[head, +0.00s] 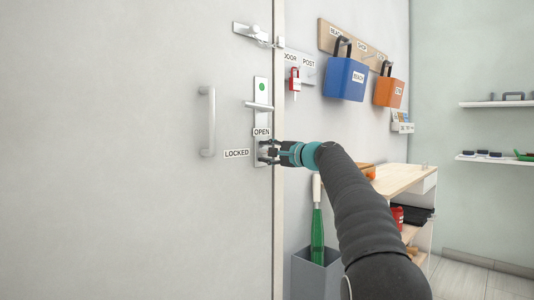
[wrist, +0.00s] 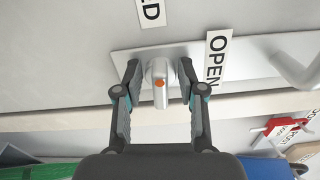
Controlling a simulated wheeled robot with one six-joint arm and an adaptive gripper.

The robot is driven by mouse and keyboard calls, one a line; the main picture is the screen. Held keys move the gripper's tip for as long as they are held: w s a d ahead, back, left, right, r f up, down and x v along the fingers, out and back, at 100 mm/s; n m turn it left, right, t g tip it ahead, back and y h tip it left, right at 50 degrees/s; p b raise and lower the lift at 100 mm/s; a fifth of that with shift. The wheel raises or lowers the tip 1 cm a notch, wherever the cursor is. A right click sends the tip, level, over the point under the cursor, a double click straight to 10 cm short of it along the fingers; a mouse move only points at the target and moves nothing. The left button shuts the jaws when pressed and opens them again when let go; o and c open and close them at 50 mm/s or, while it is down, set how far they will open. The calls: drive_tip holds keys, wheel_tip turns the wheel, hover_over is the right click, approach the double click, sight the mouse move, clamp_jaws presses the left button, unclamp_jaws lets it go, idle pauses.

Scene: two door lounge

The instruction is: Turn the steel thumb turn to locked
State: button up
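The steel thumb turn (wrist: 161,91) is a small silver knob with an orange dot, on a steel door plate (head: 262,97). In the wrist view its grip points down the picture, towards the door edge. My gripper (wrist: 159,67) is open, with one finger on each side of the thumb turn and small gaps seeming to show. In the head view my gripper (head: 265,152) covers most of the thumb turn. The OPEN label (head: 262,132) is just above it and the LOCKED label (head: 236,154) is to its left; both labels show partly in the wrist view.
A lever handle (head: 259,106) is above on the plate, and a slide bolt (head: 258,35) is near the top. A pull handle (head: 208,122) is on the door at left. A red padlock (head: 295,82) hangs right of the door. A grey bin (head: 316,272) stands below.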

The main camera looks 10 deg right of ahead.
drive_tip(key=v, duration=1.2)
